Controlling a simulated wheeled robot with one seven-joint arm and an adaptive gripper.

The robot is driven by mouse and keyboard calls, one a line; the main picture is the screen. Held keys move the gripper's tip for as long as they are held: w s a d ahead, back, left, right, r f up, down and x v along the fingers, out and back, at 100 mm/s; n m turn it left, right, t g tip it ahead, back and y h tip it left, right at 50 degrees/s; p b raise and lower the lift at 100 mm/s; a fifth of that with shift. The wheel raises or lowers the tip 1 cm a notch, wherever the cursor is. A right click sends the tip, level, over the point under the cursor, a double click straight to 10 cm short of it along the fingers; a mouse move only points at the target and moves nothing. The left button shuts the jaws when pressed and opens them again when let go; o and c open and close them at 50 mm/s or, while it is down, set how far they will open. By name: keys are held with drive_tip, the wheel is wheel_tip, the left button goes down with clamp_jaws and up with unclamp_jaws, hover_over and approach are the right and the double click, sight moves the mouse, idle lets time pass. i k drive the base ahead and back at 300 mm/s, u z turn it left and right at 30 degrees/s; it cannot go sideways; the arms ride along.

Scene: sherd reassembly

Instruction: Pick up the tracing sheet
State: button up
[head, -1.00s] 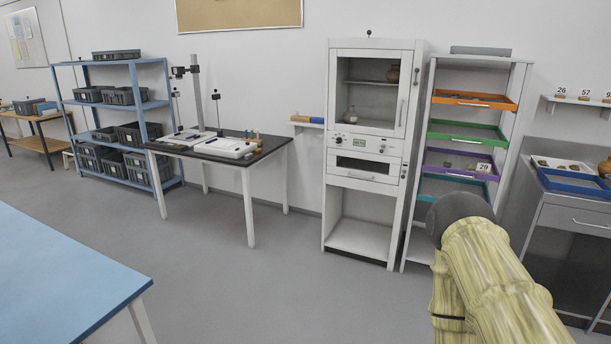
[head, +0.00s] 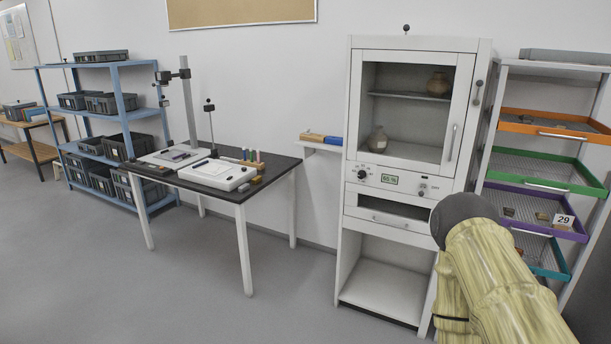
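I cannot make out the tracing sheet for certain. On the dark-topped table (head: 268,165) a white board or light box (head: 232,181) lies flat near the front, with a pale surface and a small dark mark on it. Another pale flat panel (head: 165,161) with a dark pen-like item lies behind it to the left, beside the stand. My gripper is out of view; only part of my arm shows at the lower right.
A white cabinet (head: 352,235) with a glass door holds two pots. A rack (head: 489,130) of coloured trays stands to its right. Blue shelving (head: 139,65) with grey crates is at the left. The grey floor (head: 200,290) before the table is clear.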

sight(173, 155)
drive_tip(key=u, duration=0.1)
drive_tip(key=i, duration=1.85)
drive_tip(key=u, duration=0.4)
drive_tip(key=i, duration=2.25)
drive_tip(key=u, duration=0.2)
